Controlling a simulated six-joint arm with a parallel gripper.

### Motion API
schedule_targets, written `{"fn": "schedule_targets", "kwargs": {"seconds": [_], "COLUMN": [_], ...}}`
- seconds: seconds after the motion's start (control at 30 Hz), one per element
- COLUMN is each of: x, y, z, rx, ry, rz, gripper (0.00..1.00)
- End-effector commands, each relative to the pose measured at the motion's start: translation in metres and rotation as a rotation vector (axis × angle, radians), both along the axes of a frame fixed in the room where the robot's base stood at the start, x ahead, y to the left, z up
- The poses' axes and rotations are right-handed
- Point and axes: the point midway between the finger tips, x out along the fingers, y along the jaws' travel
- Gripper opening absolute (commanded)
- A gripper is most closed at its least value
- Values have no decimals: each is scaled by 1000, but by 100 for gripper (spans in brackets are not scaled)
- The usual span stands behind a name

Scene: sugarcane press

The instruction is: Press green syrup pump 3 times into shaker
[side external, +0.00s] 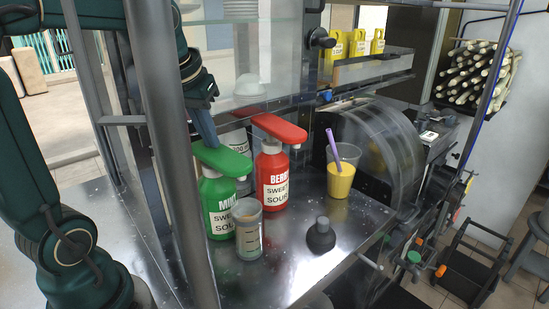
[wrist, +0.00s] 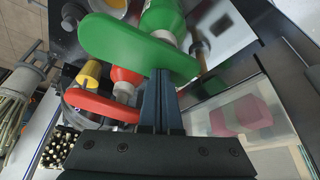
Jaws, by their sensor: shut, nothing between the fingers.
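The green syrup bottle (side external: 218,205), labelled mint, stands upright on the metal counter with a flat green pump head (side external: 222,159). The pump head also fills the upper part of the wrist view (wrist: 135,48). A clear shaker cup (side external: 249,232) with measuring marks stands close in front of the bottle, below the pump head's right end. My gripper (side external: 212,143) is shut and empty, pointing down at the top of the green pump head. In the wrist view its fingertips (wrist: 162,73) meet the pump's edge; whether they press on it I cannot tell.
A red berry syrup bottle (side external: 272,178) stands right behind the green one, with another bottle (side external: 237,140) partly hidden behind. A yellow drink with purple straw (side external: 341,180) and a dark cap-like piece (side external: 321,237) stand to the right. A frame post (side external: 178,150) rises at left.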

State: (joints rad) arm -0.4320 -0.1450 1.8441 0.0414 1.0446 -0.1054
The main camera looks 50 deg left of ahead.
Motion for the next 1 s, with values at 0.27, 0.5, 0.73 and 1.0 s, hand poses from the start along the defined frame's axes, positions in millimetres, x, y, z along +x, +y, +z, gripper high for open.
{"fn": "schedule_targets", "kwargs": {"seconds": [0.27, 0.5, 0.73, 1.0], "x": [0, 0, 0, 0], "y": [0, 0, 0, 0], "z": [16, 29, 32, 32], "rx": [0, 1, 0, 0], "ry": [0, -1, 0, 0], "rz": [0, 0, 0, 0], "gripper": [0, 0, 0, 0]}}
